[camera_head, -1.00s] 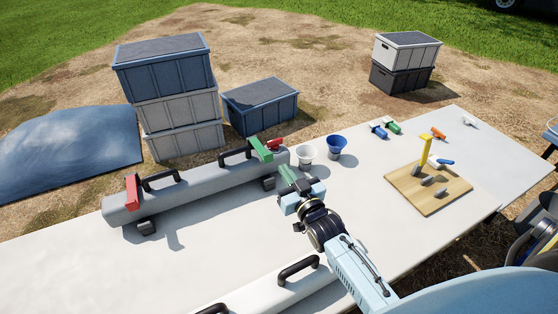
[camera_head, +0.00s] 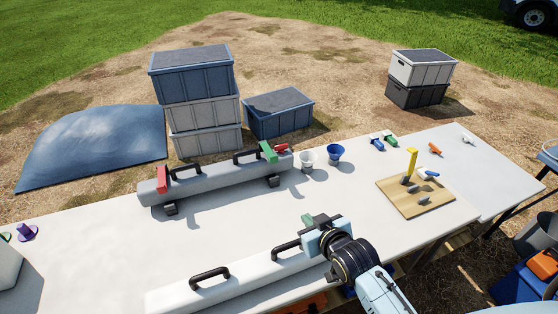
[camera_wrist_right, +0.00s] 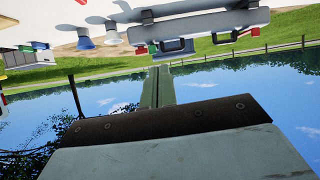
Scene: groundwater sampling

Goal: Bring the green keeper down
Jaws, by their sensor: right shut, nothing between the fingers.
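The green keeper (camera_head: 268,152) is at the right end of a grey tube (camera_head: 215,178) at the back of the table. It shows as a slanted green bar with its upper end above the tube's top. My right gripper (camera_head: 308,220) is shut and empty, with greenish fingers. It is in front and to the right of the keeper, clearly apart from it, above the near pale tube. The fingers also show in the right wrist view (camera_wrist_right: 157,87), pressed together. My left gripper is not in view.
A red keeper (camera_head: 162,180) stands at the grey tube's left end. White (camera_head: 307,161) and blue (camera_head: 336,153) cups stand to its right. A near pale tube (camera_head: 250,279) with black handles lies in front. A wooden board (camera_head: 415,197) is at right. The table between the tubes is clear.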

